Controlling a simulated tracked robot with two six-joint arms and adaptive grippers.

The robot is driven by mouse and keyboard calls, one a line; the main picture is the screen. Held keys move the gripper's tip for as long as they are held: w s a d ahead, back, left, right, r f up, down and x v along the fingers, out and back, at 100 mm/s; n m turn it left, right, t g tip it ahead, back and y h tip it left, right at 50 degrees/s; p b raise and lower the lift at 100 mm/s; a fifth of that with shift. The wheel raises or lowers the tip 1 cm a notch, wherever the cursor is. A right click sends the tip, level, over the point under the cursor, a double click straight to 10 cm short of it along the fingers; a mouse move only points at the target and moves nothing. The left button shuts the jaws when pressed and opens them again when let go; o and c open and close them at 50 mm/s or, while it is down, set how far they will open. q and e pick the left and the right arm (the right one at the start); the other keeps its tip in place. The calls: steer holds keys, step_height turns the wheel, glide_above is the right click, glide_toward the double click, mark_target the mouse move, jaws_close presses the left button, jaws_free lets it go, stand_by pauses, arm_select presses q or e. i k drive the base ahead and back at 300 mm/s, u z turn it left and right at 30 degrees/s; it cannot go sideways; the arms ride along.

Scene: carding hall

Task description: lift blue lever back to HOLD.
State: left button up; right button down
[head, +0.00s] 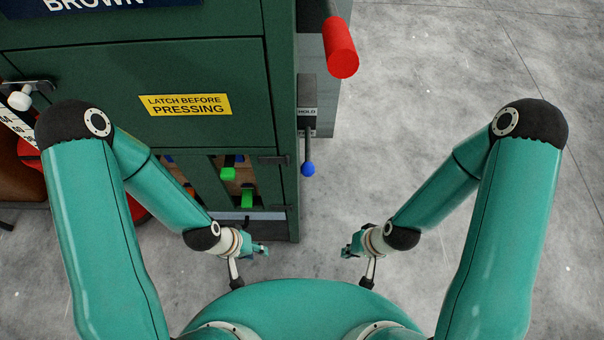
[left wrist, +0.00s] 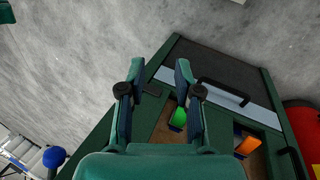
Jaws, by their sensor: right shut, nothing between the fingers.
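The blue lever (head: 308,169) is a dark rod with a round blue knob. It hangs downward on the right side of the green machine, under a small HOLD label (head: 307,112). Its blue knob also shows at the lower left of the left wrist view (left wrist: 54,157). My left gripper (head: 263,249) is in front of the machine's lower edge, below and left of the knob, apart from it. In the left wrist view its fingers (left wrist: 160,82) stand apart with nothing held. My right gripper (head: 346,251) is shut and empty, below and right of the knob.
A red cylindrical handle (head: 341,50) sticks out above the lever. The machine front (head: 200,60) carries a yellow latch sign (head: 185,104) and openings with green handles (head: 247,197). An orange piece (left wrist: 247,147) shows in the left wrist view. The floor (head: 420,120) to the right is clear.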

mark_target(308, 167)
steer(key=z, duration=0.1)
steer(key=k, duration=1.3)
steer(key=z, duration=0.5)
steer(key=i, duration=0.5)
steer(key=u, duration=0.05)
